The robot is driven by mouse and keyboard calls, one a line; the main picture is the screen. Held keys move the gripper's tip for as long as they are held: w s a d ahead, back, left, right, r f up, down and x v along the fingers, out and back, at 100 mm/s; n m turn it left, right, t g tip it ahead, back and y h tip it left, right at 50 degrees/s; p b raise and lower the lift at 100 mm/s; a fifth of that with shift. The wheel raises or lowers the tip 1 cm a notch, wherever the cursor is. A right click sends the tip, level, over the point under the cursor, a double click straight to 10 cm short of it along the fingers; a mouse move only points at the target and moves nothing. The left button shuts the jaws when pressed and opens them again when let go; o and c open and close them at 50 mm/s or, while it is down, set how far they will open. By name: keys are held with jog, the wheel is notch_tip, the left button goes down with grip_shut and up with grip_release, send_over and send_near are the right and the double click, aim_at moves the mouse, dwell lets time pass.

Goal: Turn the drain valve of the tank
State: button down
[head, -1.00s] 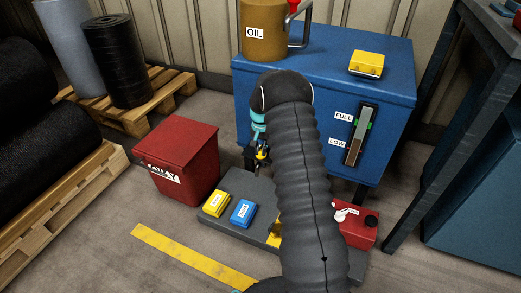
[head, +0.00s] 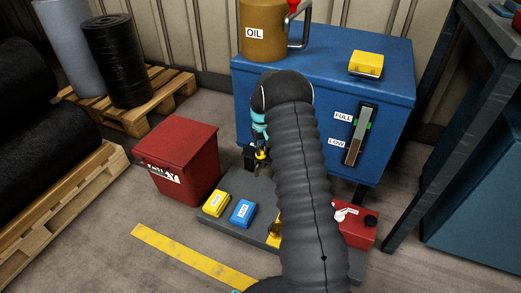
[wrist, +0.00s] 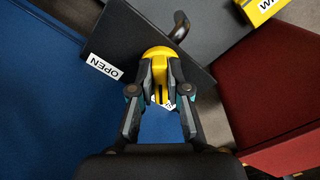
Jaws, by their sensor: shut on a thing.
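The blue tank (head: 290,75) stands at the back with a FULL/LOW level gauge (head: 354,138) on its front. The drain valve has a yellow handle (wrist: 158,53), and its dark spout (wrist: 180,27) shows beyond it in the wrist view. My gripper (wrist: 160,85) is shut on the yellow handle, with one finger on each side of it. An OPEN label (wrist: 103,67) is to the left of the handle. A second white label behind the fingers is mostly hidden. In the head view my gripper (head: 259,152) is low at the tank's left side, partly hidden by my arm.
A red bin (head: 187,150) stands to the left. An oil can (head: 262,40) and yellow box (head: 367,63) sit on the tank.

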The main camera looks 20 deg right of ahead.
jog(key=shift+n, duration=0.3)
jog(key=c, duration=1.1)
grip_release()
jog(key=shift+c, duration=0.2)
notch_tip(320, 180, up, 12)
